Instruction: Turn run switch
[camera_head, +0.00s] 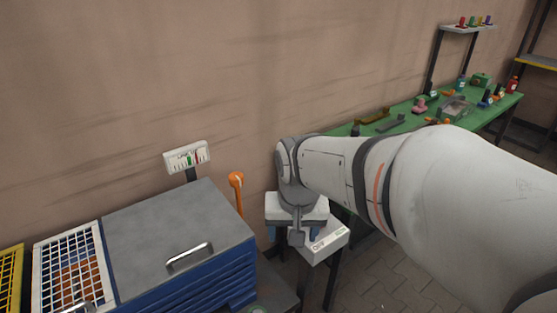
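No part is clearly readable as the run switch. A small white box (331,241) with dark markings on its front edge stands just below and right of my gripper, partly covered by it. My gripper (293,233) points down at the end of my arm, with blue parts showing on both sides below its white body. Its fingertips are mostly hidden, so I cannot tell its opening or whether it touches the box. An orange lever (237,182) stands upright to the left of my gripper, apart from it.
A blue cabinet (226,275) with a grey handled lid (165,225) and a white grid basket (70,265) fills the lower left. A gauge panel (187,157) stands behind it. A green workbench (407,122) with several small items runs along the wall at right. Grey floor shows at lower right.

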